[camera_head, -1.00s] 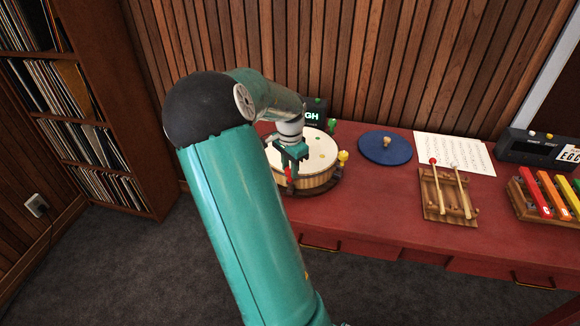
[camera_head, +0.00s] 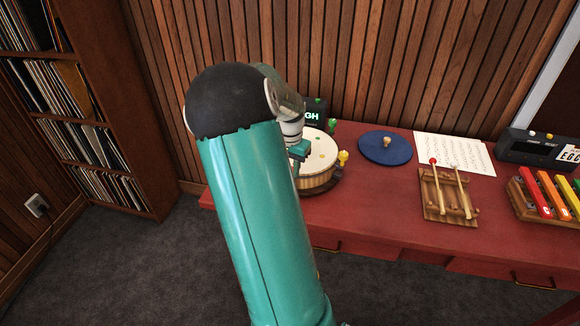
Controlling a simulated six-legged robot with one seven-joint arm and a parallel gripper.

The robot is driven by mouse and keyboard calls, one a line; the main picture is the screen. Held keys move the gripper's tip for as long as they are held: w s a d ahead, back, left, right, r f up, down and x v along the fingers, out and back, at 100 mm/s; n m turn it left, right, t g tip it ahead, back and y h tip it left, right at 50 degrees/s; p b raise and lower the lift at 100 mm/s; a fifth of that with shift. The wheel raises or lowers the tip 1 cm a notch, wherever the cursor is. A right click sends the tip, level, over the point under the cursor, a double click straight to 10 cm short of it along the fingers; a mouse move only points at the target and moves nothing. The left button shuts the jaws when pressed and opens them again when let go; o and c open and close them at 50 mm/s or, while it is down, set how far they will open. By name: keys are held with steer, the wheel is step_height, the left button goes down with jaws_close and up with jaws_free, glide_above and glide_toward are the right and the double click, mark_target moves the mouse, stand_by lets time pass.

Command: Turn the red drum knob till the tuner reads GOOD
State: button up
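The drum (camera_head: 318,176) stands on the red desk, with a pale top and a wooden side. A yellow knob (camera_head: 343,157) and a green knob (camera_head: 332,124) show on its right and far edges. The red knob is hidden behind my arm. The tuner (camera_head: 314,112) is a dark box behind the drum; its visible letters read "GH", with the left part of its screen covered by my arm. My gripper (camera_head: 299,152) is at the drum's left side, mostly hidden behind my arm; its fingertips cannot be seen.
On the red desk (camera_head: 385,205) are a blue round lid (camera_head: 385,148), sheet music (camera_head: 455,152), a wooden rack with mallets (camera_head: 446,196), a coloured xylophone (camera_head: 548,194) and a dark device (camera_head: 530,150). A record shelf (camera_head: 110,130) stands at the left.

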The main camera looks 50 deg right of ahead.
steer(key=o, duration=1)
steer(key=shift+c, duration=0.2)
steer(key=shift+r, duration=0.1)
step_height(320, 180, up, 14)
steer(key=shift+f, duration=0.2)
steer(key=shift+a, duration=0.1)
